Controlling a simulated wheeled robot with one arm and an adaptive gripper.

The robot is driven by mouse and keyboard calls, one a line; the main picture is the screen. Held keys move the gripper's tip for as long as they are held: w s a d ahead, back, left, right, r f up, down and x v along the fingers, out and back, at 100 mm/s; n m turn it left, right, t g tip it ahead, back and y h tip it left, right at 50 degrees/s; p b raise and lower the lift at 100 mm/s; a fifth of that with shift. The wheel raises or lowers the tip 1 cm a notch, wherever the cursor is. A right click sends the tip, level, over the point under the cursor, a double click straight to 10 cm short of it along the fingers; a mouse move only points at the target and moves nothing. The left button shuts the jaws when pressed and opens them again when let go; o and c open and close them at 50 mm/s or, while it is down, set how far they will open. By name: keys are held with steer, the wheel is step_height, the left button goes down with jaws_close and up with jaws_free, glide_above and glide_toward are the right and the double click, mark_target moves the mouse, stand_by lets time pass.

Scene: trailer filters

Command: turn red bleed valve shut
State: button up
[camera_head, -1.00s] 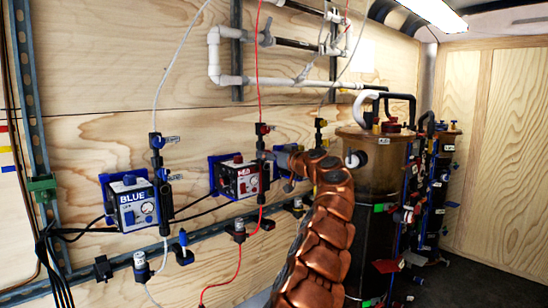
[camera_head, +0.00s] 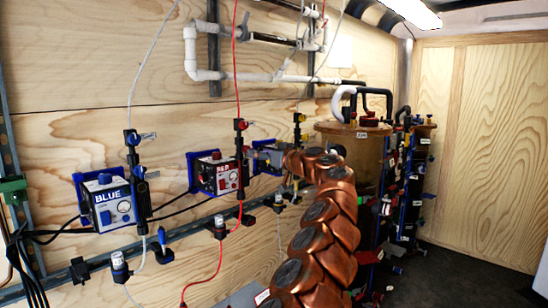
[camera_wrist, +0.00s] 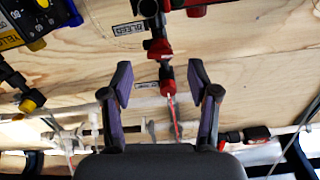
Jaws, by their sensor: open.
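In the wrist view, which looks upside down, my gripper (camera_wrist: 166,95) is open with its two purple-padded fingers spread apart. A red fitting with a red tube (camera_wrist: 167,78) shows between the fingers, in line with a black valve body (camera_wrist: 152,10) above it. A red handle (camera_wrist: 192,5) sticks out right at the top edge, near a label that seems to read BLEED (camera_wrist: 214,31). In the head view, the red line's valve (camera_head: 240,125) stands upright beside the RED box (camera_head: 218,174). My gripper (camera_head: 254,152) is close to its right; contact cannot be told.
The BLUE box (camera_head: 105,198) and its valve (camera_head: 133,138) are to the left on the wooden wall. A yellow-topped valve (camera_head: 299,118) and tall brown canisters (camera_head: 350,148) are to the right. A yellow box (camera_wrist: 22,25) shows top left in the wrist view.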

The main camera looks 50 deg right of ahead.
steer(key=shift+s+a, duration=0.1)
steer(key=shift+s, duration=2.6)
steer(key=shift+c, duration=0.3)
